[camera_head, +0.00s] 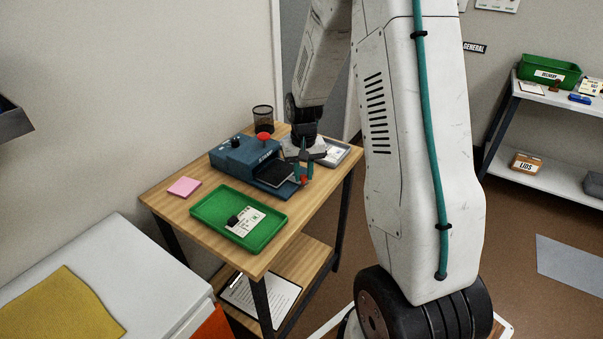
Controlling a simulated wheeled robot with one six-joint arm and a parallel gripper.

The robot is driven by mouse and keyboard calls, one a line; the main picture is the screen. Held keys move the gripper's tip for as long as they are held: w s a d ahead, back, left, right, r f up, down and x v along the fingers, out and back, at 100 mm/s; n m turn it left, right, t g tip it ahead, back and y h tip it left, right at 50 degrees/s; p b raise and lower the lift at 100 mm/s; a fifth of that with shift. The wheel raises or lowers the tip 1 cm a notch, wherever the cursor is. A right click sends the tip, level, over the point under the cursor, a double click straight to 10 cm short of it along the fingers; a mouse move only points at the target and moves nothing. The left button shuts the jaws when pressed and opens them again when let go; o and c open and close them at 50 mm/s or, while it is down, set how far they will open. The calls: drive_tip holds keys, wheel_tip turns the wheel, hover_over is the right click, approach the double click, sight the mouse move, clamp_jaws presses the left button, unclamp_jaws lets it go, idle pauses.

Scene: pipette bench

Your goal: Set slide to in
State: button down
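A blue stamping machine (236,156) stands on the wooden table, with a red round knob (263,137) and a black knob on top. A slide with a black plate (277,174) sticks out of its right front side. A small red handle (303,181) shows at the slide's outer end. My gripper (303,178) points down over that end, its two teal fingers apart on either side of the red handle. I cannot tell whether the fingers touch it.
A green tray (206,210) with a card and a small black object lies in front of the machine. A pink note pad (184,187) is at the left. A black mesh cup (263,115) and a grey tray (338,152) are behind. My arm hides the table's right surroundings.

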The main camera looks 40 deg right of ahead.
sight(282, 174)
drive_tip(key=w+a, duration=0.1)
drive_tip(key=w, duration=0.4)
drive_tip(key=w+a, duration=0.1)
drive_tip(key=w, duration=0.1)
drive_tip(key=shift+w+a+r, duration=0.1)
drive_tip(key=shift+w+a, duration=0.05)
drive_tip(key=shift+a, duration=0.15)
drive_tip(key=c, duration=1.2)
unclamp_jaws()
drive_tip(key=shift+r, duration=0.1)
wheel_tip(282, 174, up, 8)
drive_tip(key=shift+f, duration=0.25)
drive_tip(key=shift+a, duration=0.1)
